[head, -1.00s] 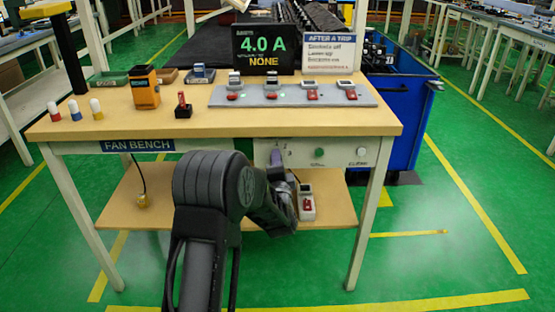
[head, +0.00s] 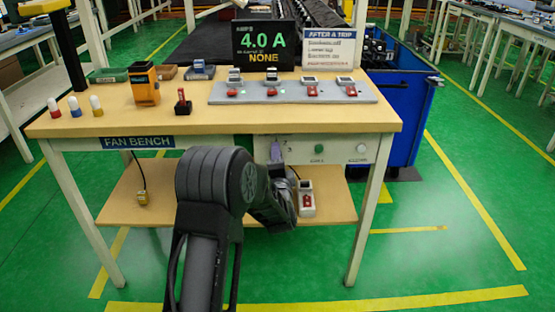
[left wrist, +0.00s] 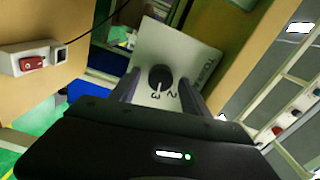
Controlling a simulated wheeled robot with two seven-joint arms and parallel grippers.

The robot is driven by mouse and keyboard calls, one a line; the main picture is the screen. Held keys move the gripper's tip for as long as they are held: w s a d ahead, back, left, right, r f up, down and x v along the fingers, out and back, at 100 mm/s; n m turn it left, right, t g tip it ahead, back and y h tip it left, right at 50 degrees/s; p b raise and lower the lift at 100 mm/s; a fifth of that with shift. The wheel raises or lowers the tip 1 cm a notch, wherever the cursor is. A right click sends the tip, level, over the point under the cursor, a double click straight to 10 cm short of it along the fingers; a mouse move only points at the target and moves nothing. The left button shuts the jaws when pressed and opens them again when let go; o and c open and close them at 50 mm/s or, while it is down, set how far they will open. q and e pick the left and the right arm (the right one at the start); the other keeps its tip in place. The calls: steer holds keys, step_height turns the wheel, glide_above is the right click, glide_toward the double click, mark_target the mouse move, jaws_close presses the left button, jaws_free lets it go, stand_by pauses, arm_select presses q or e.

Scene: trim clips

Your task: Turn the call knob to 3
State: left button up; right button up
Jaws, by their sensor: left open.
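The dark round call knob (left wrist: 160,77) sits on a pale panel (left wrist: 150,48) in the left wrist view. The figures 3 and 2 are printed beside it, on the side nearer my gripper. A pale mark on the knob appears to point toward the 3, but it is small. My left gripper (left wrist: 160,90) is open, with one finger on each side of the knob; I cannot tell whether they touch it. In the head view my left arm reaches to the bench front (head: 334,150), and its wrist hides the knob. My right gripper is not in view.
The bench top (head: 190,121) holds a grey strip of switches (head: 300,93) and a display (head: 263,46) reading 4.0 A and NONE. A green button (head: 319,149) and a white one (head: 361,149) are right of the gripper. A lower shelf (head: 335,205) lies beneath.

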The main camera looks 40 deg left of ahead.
arm_select(q)
steer(key=v, duration=0.7)
steer(key=shift+s+d+p, duration=0.3)
stand_by(0.3)
